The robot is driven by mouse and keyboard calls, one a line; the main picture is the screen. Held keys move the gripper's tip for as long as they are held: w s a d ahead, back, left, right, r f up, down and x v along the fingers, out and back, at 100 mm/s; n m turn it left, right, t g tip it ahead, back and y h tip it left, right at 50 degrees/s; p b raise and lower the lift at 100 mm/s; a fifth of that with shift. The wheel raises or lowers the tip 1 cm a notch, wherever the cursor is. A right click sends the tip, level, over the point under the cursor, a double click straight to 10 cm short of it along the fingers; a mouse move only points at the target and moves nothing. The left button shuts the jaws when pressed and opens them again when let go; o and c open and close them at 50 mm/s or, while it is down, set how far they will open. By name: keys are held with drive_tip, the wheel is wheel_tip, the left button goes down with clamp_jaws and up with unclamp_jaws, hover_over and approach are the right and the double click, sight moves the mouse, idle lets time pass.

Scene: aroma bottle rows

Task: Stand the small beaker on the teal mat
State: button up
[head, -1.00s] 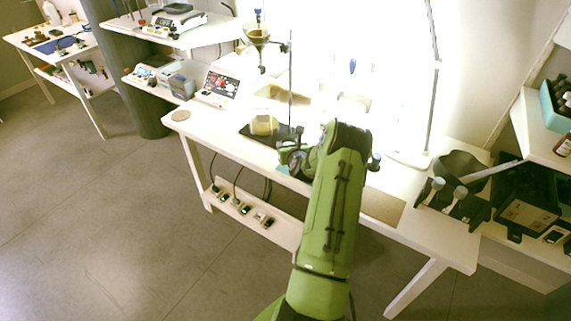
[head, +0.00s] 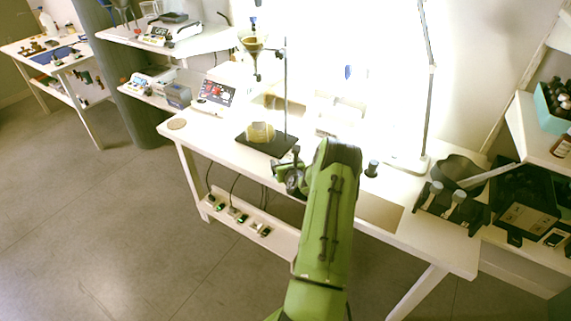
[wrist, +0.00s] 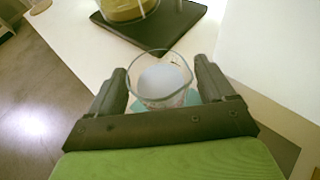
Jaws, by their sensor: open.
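The small beaker (wrist: 160,80) is clear glass with a whitish content. In the wrist view it looks upright between the two dark fingers of my gripper (wrist: 160,72). The fingers are apart, one on each side, with a narrow gap visible at the beaker's rim. Parts of the teal mat (wrist: 194,97) show around the beaker's lower part, so it appears to stand on the mat; its base is partly hidden by my gripper. In the head view my gripper (head: 290,176) is at the table's front edge, and the beaker and mat are hidden there.
A larger vessel with yellowish content (head: 260,132) stands on a dark stand base (head: 281,146) just behind my gripper. A round cork pad (head: 177,124) lies at the table's left end. A dark-topped bottle (head: 371,169) and a lamp base (head: 408,163) are to the right.

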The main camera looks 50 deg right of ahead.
drive_tip(key=shift+s+r, duration=0.1)
drive_tip(key=shift+r, duration=0.2)
drive_tip(key=v, duration=1.2)
drive_tip(key=w+a+r+n+t+y, duration=0.1)
drive_tip(key=w+a+r+n+y, duration=0.25)
drive_tip(key=a+n, duration=0.25)
drive_tip(key=w+a+r+n+y, duration=0.2)
drive_tip(key=w+a+r+n, duration=0.25)
drive_tip(key=a+n, duration=0.2)
drive_tip(key=a+r+n+g+y, duration=0.25)
drive_tip(key=a+r+n, duration=0.35)
drive_tip(key=a+n, duration=0.55)
drive_tip(key=s+a+r+n+g, duration=0.1)
drive_tip(key=s+a+r+n, duration=0.45)
drive_tip(key=a+n, duration=0.4)
drive_tip(key=s+a+r+n+g, duration=0.1)
drive_tip(key=s+a+n, duration=0.2)
drive_tip(key=s+n, duration=0.2)
drive_tip(key=s+a+r+n+g, duration=0.1)
drive_tip(key=s+a+n, duration=0.2)
drive_tip(key=s, duration=0.9)
drive_tip(key=shift+a+r+n+y+p, duration=0.15)
drive_tip(key=shift+r+n+y+p, duration=0.25)
drive_tip(key=shift+n, duration=0.85)
